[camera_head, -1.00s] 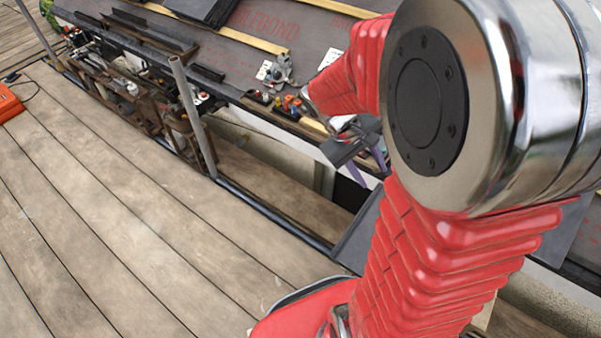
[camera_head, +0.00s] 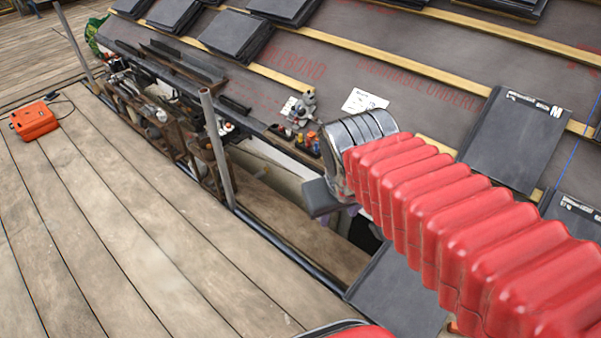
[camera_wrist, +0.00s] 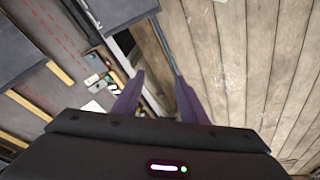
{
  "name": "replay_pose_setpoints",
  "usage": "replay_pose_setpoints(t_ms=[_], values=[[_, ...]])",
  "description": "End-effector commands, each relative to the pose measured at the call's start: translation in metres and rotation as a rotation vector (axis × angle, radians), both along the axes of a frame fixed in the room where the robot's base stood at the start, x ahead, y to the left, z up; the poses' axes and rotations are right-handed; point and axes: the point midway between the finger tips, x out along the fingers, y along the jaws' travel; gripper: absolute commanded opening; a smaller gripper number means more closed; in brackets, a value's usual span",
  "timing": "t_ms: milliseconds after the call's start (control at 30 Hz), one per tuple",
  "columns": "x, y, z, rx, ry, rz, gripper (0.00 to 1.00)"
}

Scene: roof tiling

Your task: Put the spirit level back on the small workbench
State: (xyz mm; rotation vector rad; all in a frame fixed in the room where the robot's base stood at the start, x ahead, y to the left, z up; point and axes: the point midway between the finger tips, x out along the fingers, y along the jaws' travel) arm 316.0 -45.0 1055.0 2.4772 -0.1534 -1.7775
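My gripper (camera_wrist: 159,76) shows in the wrist view as two purple fingers spread apart, with nothing seen between them. In the head view it is mostly hidden behind my red-sleeved arm. A narrow workbench (camera_head: 262,130) with tools and small coloured bottles runs along the roof edge, left of my gripper. Its small items also show left of the fingers in the wrist view. Dark long bars (camera_head: 187,62) lie on the bench's far part; I cannot tell whether one is the spirit level. I cannot make out the spirit level for certain in either view.
Dark roof tiles (camera_head: 512,137) and wooden battens (camera_head: 500,43) cover the sloping roof. A metal post (camera_head: 216,150) stands beside the bench. An orange case (camera_head: 35,120) sits on the plank deck (camera_head: 110,220), which is largely clear. A white paper (camera_head: 364,101) lies on the roof underlay.

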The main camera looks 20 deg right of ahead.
Motion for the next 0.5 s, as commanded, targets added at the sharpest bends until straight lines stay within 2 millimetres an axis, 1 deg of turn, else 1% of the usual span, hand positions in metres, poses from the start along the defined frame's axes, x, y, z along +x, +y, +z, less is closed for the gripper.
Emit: replay_pose_setpoints(t_ms=[100,233,367,500], values=[[-0.006,0.017,0.012,0.044,-0.066,0.015,0.39],[-0.013,0.034,0.022,0.092,-0.125,0.03,0.39],[-0.017,0.043,0.028,0.12,-0.158,0.038,0.39],[-0.018,0.045,0.029,0.129,-0.167,0.041,0.39]])
